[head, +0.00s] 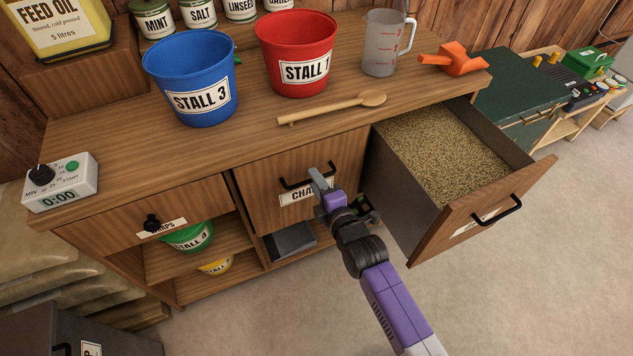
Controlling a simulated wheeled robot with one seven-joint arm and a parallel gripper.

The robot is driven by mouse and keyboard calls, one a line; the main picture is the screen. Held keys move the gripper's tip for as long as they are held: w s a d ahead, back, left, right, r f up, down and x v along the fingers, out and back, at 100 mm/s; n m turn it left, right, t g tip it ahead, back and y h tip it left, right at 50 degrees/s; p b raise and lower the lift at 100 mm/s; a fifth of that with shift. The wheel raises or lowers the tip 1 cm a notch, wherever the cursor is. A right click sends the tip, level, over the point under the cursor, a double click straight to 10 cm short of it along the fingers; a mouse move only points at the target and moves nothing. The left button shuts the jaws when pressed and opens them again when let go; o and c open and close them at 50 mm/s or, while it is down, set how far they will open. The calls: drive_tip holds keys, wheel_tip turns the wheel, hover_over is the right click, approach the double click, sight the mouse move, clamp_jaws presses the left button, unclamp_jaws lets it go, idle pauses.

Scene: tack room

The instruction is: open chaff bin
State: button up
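The chaff bin (262,193) is the wooden front in the middle of the cabinet, under the worktop. Its label (291,197) reads "CHA" before my gripper covers the rest. It looks shut or nearly shut; no contents show. A black bar handle (290,184) sits above the label. My gripper (319,181) is at the right part of this handle, with its grey fingers over or beside it. I cannot tell whether the fingers touch the handle or are closed on it.
A neighbouring bin (445,150) full of grain stands pulled out to the right of my arm. The worktop holds a blue bucket (193,75), a red bucket (296,55), a wooden spoon (335,107), a jug (383,45) and an orange scoop (456,60). The floor in front is clear.

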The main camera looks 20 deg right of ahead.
clamp_jaws()
idle(1.2)
